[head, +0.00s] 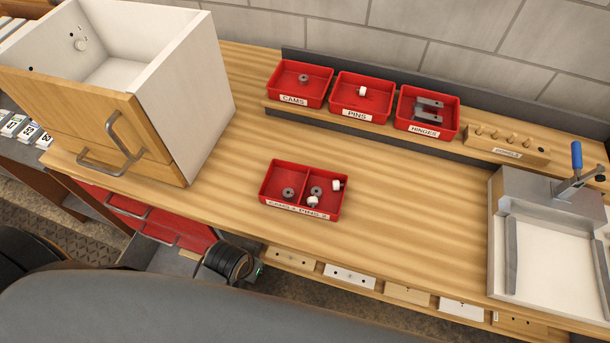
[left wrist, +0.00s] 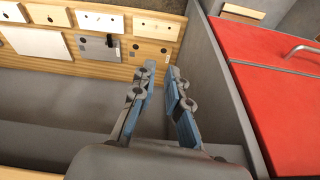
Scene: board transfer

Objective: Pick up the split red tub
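The split red tub (head: 274,178) stands on the wooden bench top in the head view, with a divider across its middle. Its front label seems to read cams 2, pins 2. One dark cam (head: 288,193) lies in its left compartment. Another dark cam (head: 316,191) and two white pins (head: 313,202) lie in its right compartment. My left gripper (left wrist: 161,86) shows in the left wrist view with its blue-padded fingers apart and nothing between them. It is away from the tub, near the drawer unit and a row of small boards. My right gripper is not in view.
Red tubs of cams (head: 316,88), pins (head: 344,107) and hinges (head: 405,112) stand on a raised shelf behind. A wooden cabinet (head: 190,100) stands at left. A grey fixture with a blue-handled clamp (head: 577,160) is at right. The bench around the split tub is clear.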

